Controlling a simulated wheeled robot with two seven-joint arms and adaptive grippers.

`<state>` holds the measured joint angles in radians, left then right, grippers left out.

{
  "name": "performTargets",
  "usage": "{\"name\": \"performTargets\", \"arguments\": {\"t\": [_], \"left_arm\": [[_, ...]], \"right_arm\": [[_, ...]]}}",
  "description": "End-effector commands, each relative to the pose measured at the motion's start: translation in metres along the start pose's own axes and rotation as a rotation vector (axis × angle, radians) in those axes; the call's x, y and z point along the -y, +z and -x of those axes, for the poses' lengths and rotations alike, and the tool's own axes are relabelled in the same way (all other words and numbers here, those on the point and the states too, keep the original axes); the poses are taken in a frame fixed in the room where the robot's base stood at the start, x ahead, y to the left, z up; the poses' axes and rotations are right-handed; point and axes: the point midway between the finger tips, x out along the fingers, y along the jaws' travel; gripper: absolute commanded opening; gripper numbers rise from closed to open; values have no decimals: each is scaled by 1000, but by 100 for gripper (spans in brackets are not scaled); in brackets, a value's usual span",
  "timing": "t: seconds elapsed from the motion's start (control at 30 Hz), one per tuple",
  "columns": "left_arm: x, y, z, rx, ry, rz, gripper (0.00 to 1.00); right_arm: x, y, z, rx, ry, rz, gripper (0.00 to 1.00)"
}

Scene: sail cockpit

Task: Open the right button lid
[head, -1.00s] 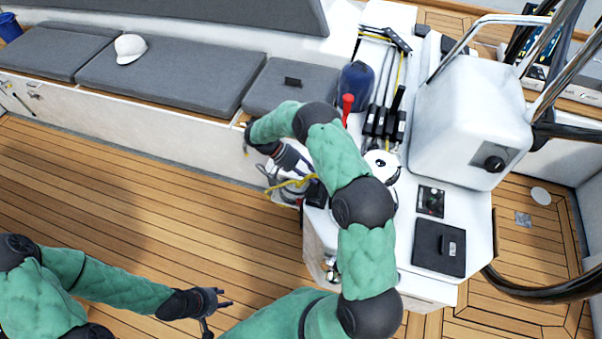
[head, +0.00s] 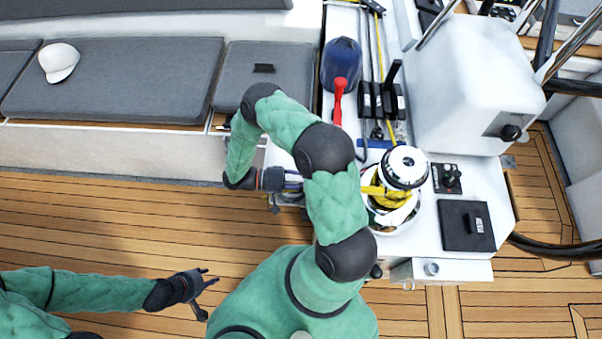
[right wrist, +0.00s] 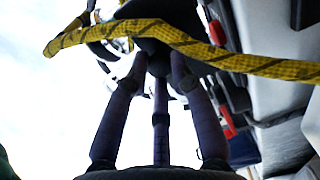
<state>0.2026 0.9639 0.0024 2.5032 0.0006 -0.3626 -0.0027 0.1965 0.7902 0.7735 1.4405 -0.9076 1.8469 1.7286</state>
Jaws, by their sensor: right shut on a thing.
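A small dark panel (head: 446,179) with dark round buttons (head: 450,178) sits on the white console beside the chrome winch. The buttons are too small for me to tell the right lid's state. My right gripper (head: 284,186) is at the console's left side, well away from the panel and partly hidden by my arm. In the right wrist view its fingers (right wrist: 157,72) close around a dark thing I cannot identify. A yellow rope (right wrist: 190,45) crosses in front of that thing. My left gripper (head: 204,288) has its fingers spread, empty, above the deck.
The winch (head: 404,168) with yellow rope stands between my right arm and the panel. A black square hatch (head: 466,226) lies below the panel. A red-handled lever (head: 340,88) and black clutches (head: 378,100) are at the back. The wooden deck (head: 110,225) at left is clear.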

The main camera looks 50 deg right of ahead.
Motion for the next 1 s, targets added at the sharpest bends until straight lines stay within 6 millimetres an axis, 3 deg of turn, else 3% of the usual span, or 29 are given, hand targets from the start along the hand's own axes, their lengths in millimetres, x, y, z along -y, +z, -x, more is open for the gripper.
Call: {"name": "performTargets", "arguments": {"t": [0.47,0.5,0.57,1.0], "left_arm": [[0,0,-1,1,0,0,40],[0,0,-1,1,0,0,40],[0,0,-1,0,0,0,40],[0,0,-1,0,0,0,40]], "right_arm": [[1,2,-3,-1,10,-4,0],[1,2,-3,-1,10,-4,33],[1,2,-3,-1,10,-3,48],[1,3,4,-1,12,-2,48]]}}
